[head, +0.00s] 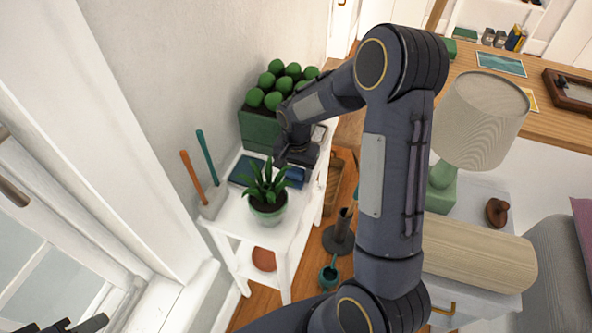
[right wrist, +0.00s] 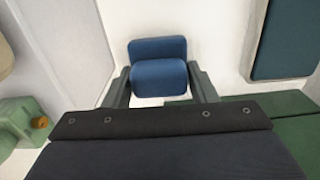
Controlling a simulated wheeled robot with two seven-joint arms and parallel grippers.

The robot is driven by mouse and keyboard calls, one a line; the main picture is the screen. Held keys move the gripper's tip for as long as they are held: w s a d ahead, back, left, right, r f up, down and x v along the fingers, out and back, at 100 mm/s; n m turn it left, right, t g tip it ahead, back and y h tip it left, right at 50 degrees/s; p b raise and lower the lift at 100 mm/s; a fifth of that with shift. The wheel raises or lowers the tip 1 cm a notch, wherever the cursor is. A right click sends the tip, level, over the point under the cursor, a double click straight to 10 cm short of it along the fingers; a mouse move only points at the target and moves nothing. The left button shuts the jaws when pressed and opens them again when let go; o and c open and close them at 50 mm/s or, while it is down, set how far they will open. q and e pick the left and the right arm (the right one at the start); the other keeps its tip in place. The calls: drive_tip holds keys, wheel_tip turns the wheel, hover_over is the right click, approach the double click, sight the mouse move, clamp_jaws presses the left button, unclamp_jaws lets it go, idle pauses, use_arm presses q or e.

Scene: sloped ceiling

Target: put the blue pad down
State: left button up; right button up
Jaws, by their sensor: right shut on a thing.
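The blue pad (right wrist: 158,48) is between the fingers of my right gripper (right wrist: 160,86) in the right wrist view, which is shut on it. It looks like a rounded blue block with a second blue face behind. In the head view the right gripper (head: 297,163) is over the white table (head: 233,222), behind the potted plant. A bit of blue (head: 295,177) shows below it; I cannot tell whether the pad touches the tabletop. A dark part at the bottom left edge seems to be my left gripper (head: 75,326); its jaws are unclear.
The spiky potted plant (head: 268,208) stands close in front of the right gripper. A green planter (head: 258,130) with round plants is behind. A flat dark blue thing (head: 243,172) lies left of the gripper. Orange and teal handled tools (head: 206,172) stand at the table's left.

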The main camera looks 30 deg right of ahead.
drive_tip(key=o, duration=0.6)
drive_tip(key=shift+f, duration=0.15)
drive_tip(key=shift+c, duration=0.2)
drive_tip(key=o, duration=0.5)
drive_tip(key=shift+c, duration=0.2)
